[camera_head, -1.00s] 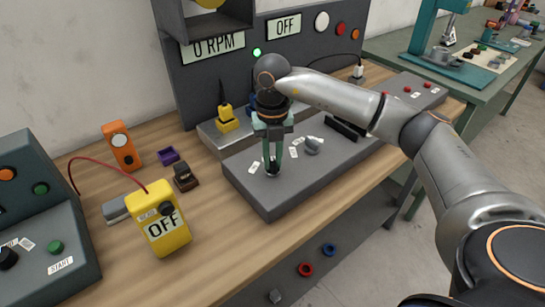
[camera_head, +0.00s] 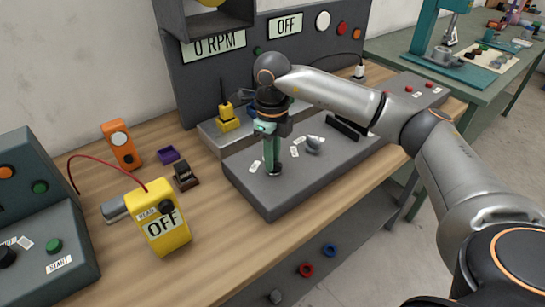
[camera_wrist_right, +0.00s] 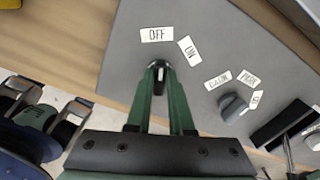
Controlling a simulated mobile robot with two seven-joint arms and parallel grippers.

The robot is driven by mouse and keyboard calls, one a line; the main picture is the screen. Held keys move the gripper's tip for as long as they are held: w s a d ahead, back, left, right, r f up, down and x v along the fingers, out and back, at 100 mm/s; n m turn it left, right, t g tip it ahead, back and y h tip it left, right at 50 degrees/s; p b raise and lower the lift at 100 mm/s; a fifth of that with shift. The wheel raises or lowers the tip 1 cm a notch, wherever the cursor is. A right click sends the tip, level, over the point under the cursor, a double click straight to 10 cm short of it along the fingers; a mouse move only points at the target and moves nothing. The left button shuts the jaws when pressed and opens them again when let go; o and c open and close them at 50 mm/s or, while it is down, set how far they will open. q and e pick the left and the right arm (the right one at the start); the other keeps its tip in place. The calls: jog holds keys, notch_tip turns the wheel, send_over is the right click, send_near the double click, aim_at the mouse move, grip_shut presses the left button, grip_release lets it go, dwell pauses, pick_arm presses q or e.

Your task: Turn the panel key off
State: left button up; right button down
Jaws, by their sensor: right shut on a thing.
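The panel key (camera_wrist_right: 158,74) is a small dark knob with a light stripe, on the grey sloped control panel (camera_head: 262,202). In the right wrist view its stripe points up, toward the OFF label (camera_wrist_right: 157,35). The ON label (camera_wrist_right: 190,49) is to the right of OFF. My right gripper (camera_head: 272,172) reaches down from above with its green fingers shut on the key. The fingers also show on both sides of it in the right wrist view (camera_wrist_right: 160,88). In the head view the fingers mostly hide the key. My left gripper is not in view.
A grey selector knob (camera_head: 314,144) with labels and a black slot (camera_head: 343,129) lie right of the key. The upright board behind has displays reading 0 RPM (camera_head: 213,45) and OFF (camera_head: 287,26). A yellow meter (camera_head: 163,220) stands left on the wooden bench.

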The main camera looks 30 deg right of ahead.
jog(key=shift+n, duration=0.9)
jog(key=shift+r, duration=0.1)
jog(key=c, duration=0.8)
grip_release()
notch_tip(320, 180, up, 12)
jog(key=shift+r, duration=0.2)
